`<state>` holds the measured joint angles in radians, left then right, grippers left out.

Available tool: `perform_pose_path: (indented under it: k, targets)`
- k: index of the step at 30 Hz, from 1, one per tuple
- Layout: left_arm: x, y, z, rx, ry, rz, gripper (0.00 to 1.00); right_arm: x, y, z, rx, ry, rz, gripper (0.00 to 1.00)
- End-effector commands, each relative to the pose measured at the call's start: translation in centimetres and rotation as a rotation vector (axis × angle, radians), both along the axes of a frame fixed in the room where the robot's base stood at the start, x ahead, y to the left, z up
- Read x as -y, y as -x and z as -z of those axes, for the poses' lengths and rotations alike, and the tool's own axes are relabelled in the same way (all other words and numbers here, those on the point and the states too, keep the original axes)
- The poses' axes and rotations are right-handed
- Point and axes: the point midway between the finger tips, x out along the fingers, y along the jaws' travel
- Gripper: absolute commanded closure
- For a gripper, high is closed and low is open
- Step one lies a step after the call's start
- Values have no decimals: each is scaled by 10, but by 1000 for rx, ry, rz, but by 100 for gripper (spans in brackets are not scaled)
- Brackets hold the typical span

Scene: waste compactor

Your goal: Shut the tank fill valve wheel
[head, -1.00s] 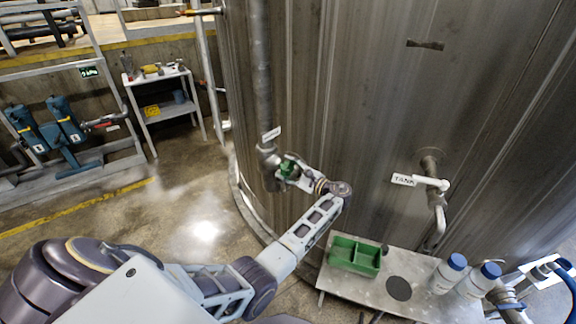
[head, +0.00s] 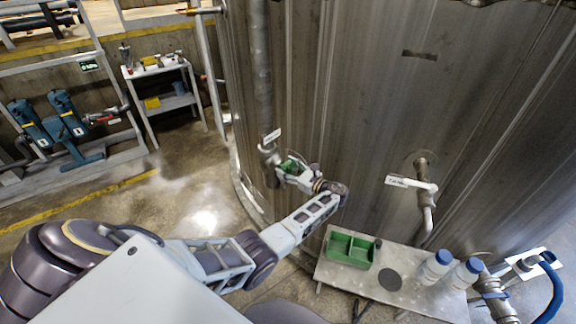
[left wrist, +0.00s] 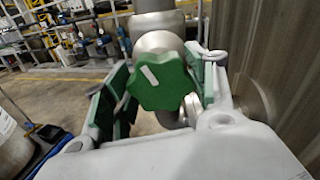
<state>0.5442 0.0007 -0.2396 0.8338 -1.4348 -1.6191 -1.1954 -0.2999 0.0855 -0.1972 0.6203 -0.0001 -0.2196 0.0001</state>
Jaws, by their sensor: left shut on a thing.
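The tank fill valve wheel is a green, lobed handwheel (left wrist: 160,82) with a white mark on its face, in the middle of the left wrist view. It sits on a grey valve body (left wrist: 158,42) with a pipe. In the head view the valve (head: 269,163) is on the vertical pipe at the tank's left side. My left gripper (head: 291,166) is at the wheel, hiding most of it. In the left wrist view its green-padded fingers (left wrist: 163,88) stand on either side of the wheel, shut on it. My right gripper is not in view.
The large metal tank (head: 350,90) stands behind the valve. A second white-labelled pipe fitting (head: 424,188) is on its wall to the right. Below is a metal bench (head: 335,276) with a green tray (head: 350,249) and two blue-capped bottles (head: 436,266). Open floor lies left.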

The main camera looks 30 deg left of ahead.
Motion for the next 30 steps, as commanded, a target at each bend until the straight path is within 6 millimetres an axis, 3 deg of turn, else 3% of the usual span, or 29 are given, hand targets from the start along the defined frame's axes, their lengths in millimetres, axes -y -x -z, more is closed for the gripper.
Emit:
perform_pose_path:
  k: [6, 15, 30]
  targets:
    - [0, 0, -2, -164, -22, 0, 67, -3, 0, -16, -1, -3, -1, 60]
    - [1, 1, 0, -357, -45, -1, 67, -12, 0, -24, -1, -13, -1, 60]
    - [1, 1, 2, -449, -57, -1, 67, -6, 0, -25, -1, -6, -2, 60]
